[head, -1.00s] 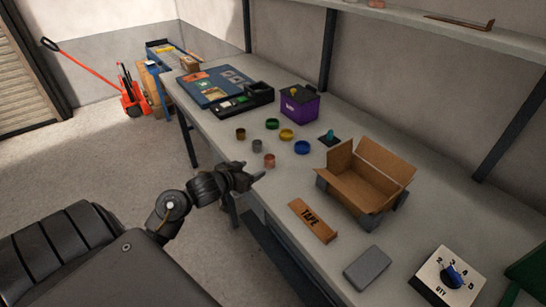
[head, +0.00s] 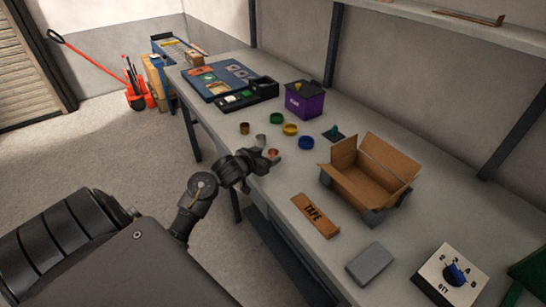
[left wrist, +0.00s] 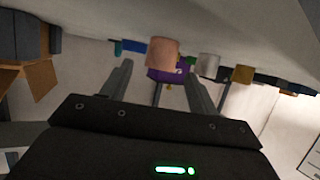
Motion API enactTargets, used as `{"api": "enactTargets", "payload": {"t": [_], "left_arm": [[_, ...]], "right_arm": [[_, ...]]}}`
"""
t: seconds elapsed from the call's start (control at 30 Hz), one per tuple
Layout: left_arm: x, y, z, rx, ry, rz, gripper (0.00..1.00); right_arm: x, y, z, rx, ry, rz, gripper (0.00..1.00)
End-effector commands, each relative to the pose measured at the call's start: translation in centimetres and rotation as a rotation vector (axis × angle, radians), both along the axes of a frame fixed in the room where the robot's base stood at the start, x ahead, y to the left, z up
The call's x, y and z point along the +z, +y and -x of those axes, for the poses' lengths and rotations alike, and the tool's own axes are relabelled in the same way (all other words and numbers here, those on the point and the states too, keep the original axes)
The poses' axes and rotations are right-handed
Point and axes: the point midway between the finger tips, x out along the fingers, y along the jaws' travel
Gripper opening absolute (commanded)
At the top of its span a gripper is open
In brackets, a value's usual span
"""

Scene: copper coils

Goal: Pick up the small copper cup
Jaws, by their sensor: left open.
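The small copper cup (head: 273,152) stands on the workbench near its front edge, partly hidden by my left gripper in the head view. In the left wrist view, which shows the bench upside down, the copper cup (left wrist: 163,51) lies just ahead of the fingertips, roughly between their lines. My left gripper (head: 269,158) is open, with its two fingers (left wrist: 158,78) apart and nothing between them. I cannot tell whether a finger touches the cup. My right gripper is not in view.
Green (head: 276,118), yellow (head: 290,130) and blue (head: 306,142) round pieces lie nearby. The bench edge is beneath my arm.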

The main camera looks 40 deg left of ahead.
Motion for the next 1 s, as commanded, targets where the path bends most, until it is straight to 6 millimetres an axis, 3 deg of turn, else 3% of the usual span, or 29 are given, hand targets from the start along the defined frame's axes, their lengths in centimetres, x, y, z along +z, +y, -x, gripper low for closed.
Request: {"api": "enactTargets", "payload": {"t": [0.2,0.47,0.83,1.0], "left_arm": [[-1.0,0.2,-2.4,0.001,0.0,0.003,0.6],[-1.1,0.3,-2.6,0.001,0.0,0.001,0.6],[-1.1,0.3,-2.6,0.001,0.0,0.001,0.13],[-1.1,0.3,-2.6,0.001,0.0,0.001,0.13]], "right_arm": [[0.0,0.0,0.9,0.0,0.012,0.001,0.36],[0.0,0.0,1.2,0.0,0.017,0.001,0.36],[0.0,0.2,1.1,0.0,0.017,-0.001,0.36],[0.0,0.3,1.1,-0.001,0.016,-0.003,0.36]]}}
